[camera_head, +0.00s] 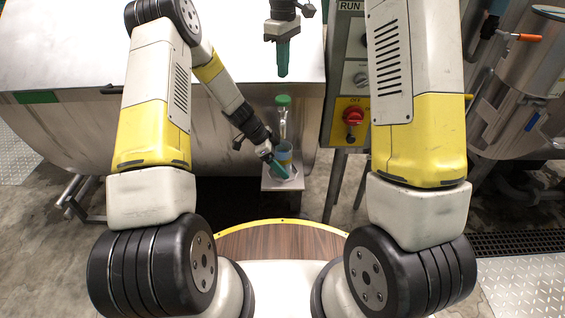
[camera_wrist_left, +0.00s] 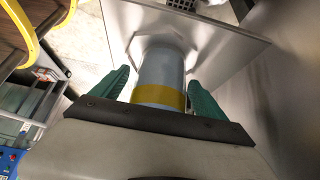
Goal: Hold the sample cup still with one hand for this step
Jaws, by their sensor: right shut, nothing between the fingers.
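The sample cup (camera_head: 282,151) is a grey-blue cylinder with a yellow band. It stands upright on a small metal shelf (camera_head: 268,184) below the drum's front. My left gripper (camera_head: 280,169) reaches down to it from the left. In the left wrist view its green fingers (camera_wrist_left: 158,88) lie on both sides of the cup (camera_wrist_left: 159,68), close against its wall at the yellow band; the exact contact is hard to see. My right gripper (camera_head: 283,70) is shut and empty, pointing down above the shelf and apart from the cup.
A control panel with a red knob (camera_head: 353,117) is to the right. The large steel drum (camera_head: 70,125) fills the left, and a steel vessel (camera_head: 510,100) stands at the far right.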

